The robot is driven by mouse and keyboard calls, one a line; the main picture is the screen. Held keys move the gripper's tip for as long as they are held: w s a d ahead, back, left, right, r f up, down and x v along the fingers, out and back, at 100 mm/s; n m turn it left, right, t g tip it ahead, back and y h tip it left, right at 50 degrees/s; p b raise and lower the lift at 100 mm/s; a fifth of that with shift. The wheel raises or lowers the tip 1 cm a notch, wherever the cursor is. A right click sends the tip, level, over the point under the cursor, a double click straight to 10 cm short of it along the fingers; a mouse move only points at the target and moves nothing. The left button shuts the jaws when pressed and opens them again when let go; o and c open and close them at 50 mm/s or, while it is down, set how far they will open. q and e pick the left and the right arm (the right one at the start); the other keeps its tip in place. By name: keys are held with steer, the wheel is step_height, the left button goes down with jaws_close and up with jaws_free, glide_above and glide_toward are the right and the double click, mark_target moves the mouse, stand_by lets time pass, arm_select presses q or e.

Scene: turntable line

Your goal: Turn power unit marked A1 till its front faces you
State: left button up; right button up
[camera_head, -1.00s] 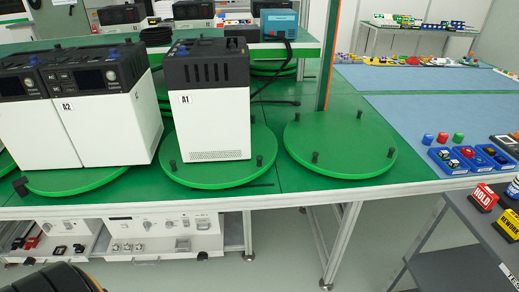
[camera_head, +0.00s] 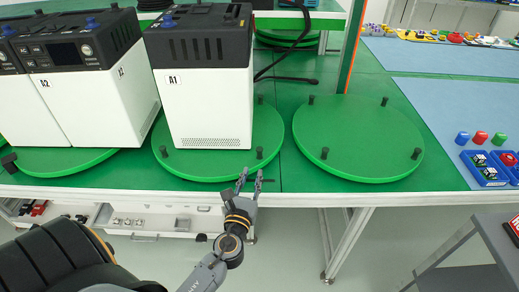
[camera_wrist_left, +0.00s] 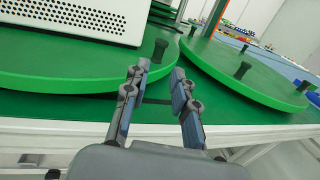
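The power unit marked A1 (camera_head: 205,100) is a white box with a black top. It stands upright on a round green turntable (camera_head: 240,167) with black pegs at its rim. The side toward me shows the A1 label and a vent grid; no display or knobs show on it. My left gripper (camera_head: 250,177) is open and empty at the table's front edge, just right of that turntable's front rim. In the left wrist view its two fingers (camera_wrist_left: 158,92) point at the rim and one black peg (camera_wrist_left: 159,50), touching nothing that I can see. My right gripper is not in view.
The power unit A2 (camera_head: 50,105) stands close on the left, on its own turntable. An empty green turntable (camera_head: 355,140) with pegs lies on the right. A dark cable (camera_head: 290,78) lies behind A1. An orange-edged post (camera_head: 352,45) rises behind the empty turntable.

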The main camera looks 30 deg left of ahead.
mark_target(259, 154)
arm_select(q)
steer(key=x, duration=1.1)
steer(key=shift+f+p, duration=0.1)
steer(key=shift+p, duration=0.2)
jaws_close()
